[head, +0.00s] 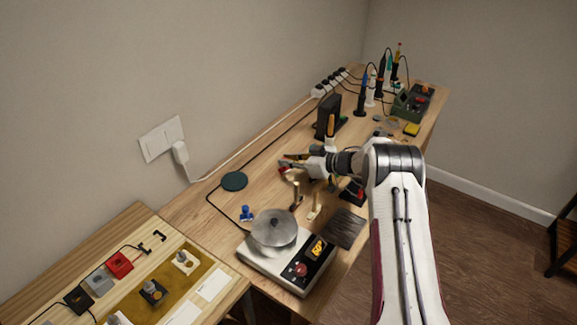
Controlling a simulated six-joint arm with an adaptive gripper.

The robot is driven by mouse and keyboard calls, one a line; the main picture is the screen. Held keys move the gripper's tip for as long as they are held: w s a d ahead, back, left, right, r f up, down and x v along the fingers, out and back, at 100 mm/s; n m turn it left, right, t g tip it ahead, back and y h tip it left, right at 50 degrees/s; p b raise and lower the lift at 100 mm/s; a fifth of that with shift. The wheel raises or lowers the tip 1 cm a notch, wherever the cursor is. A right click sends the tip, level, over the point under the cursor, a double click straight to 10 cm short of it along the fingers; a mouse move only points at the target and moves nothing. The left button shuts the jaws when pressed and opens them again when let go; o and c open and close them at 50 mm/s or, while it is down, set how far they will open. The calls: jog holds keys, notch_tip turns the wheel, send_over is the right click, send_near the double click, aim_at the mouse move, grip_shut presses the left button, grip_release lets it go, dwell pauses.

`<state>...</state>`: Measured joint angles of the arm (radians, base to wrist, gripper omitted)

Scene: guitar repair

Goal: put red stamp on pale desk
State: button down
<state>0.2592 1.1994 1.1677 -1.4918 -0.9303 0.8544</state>
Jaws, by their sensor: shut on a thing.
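My gripper (297,164) reaches left over the middle of the long wooden bench (208,200). It is shut on a small red thing, which looks like the red stamp (283,169); it is small and partly hidden by the fingers. I cannot tell whether it touches the bench. The pale desk (130,222) is at the lower left, well away from my gripper, with its right side beside the bench.
A blue stamp (246,213), wooden-handled tools (315,206) and a scale-like device (290,262) with a metal pan stand nearer. A dark green disc (234,181) lies left of my gripper. The pale desk holds a red block (119,264) and a brownish mat (190,290).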

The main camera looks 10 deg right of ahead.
jog(key=shift+f, duration=1.2)
jog(key=shift+f, duration=0.2)
jog(key=c, duration=2)
grip_release()
jog(key=shift+o, duration=0.2)
jog(key=shift+r, duration=0.2)
jog(key=v, duration=1.2)
jog(key=shift+w+r, duration=0.1)
jog(key=shift+r, duration=0.05)
